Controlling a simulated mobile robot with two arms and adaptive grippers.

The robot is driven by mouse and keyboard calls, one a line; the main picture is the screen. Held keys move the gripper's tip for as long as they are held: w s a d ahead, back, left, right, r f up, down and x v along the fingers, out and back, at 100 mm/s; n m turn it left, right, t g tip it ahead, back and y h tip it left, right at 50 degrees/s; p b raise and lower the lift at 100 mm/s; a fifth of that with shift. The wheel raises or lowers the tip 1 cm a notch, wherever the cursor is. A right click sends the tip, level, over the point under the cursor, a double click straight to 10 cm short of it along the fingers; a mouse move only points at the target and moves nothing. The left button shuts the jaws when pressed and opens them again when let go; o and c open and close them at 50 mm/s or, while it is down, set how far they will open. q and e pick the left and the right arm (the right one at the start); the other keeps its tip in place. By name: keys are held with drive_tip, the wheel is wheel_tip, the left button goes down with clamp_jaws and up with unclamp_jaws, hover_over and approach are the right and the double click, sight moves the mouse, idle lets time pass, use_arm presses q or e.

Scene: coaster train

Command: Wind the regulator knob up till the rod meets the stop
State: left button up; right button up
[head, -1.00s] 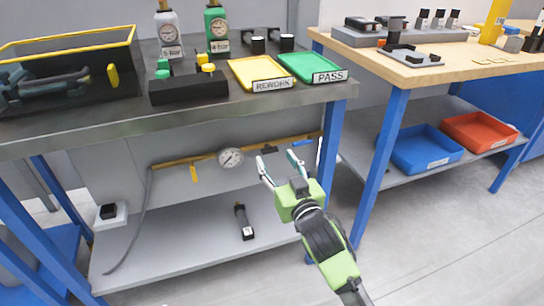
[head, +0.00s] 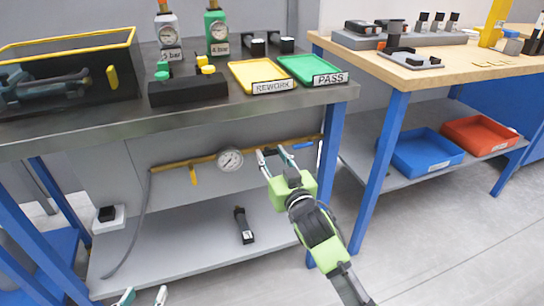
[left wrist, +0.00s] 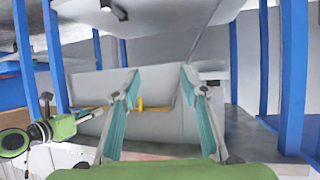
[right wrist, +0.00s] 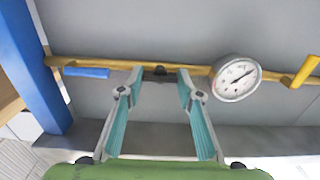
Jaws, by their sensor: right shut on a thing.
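The regulator knob (right wrist: 160,74) is a small black part on the yellow pipe (right wrist: 110,66) under the bench. My right gripper (head: 270,153) is closed around this knob, with one finger on each side in the right wrist view. A round white dial gauge (head: 230,160) sits on the pipe beside it and also shows in the right wrist view (right wrist: 236,77). My left gripper (head: 140,297) is low at the front of the head view, its fingers apart and empty; its open fingers also show in the left wrist view (left wrist: 160,74). I cannot make out the rod or its stop clearly.
A blue handle (head: 303,146) and a yellow lever (head: 193,176) are on the pipe. A black cylinder (head: 243,225) and a white box (head: 109,217) are on the lower shelf (head: 180,250). Blue table legs (head: 331,165) flank the space.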

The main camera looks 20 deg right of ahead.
drive_tip(key=shift+r+m+p, duration=0.1)
drive_tip(key=shift+m+p, duration=0.9)
drive_tip(key=shift+p, duration=0.2)
drive_tip(key=shift+m+p, duration=0.8)
drive_tip(key=shift+p, duration=0.05)
use_arm(q)
drive_tip(key=s+a+f+g+y+p, duration=0.1)
drive_tip(key=s+a+f+g, duration=0.25)
drive_tip(key=s, duration=0.45)
drive_tip(key=s+a+f+g+y+p, duration=0.1)
drive_tip(key=s+a+f+g, duration=0.15)
drive_tip(key=s+g, duration=0.4)
use_arm(e)
drive_tip(key=shift+m, duration=0.8)
drive_tip(key=m+p, duration=0.3)
drive_tip(key=shift+d, duration=0.1)
use_arm(q)
drive_tip(key=s+x, duration=0.3)
drive_tip(key=x, duration=1.1)
drive_tip(key=shift+d+f, duration=0.2)
drive_tip(key=shift+f, duration=0.5)
use_arm(e)
drive_tip(key=shift+m, duration=0.4)
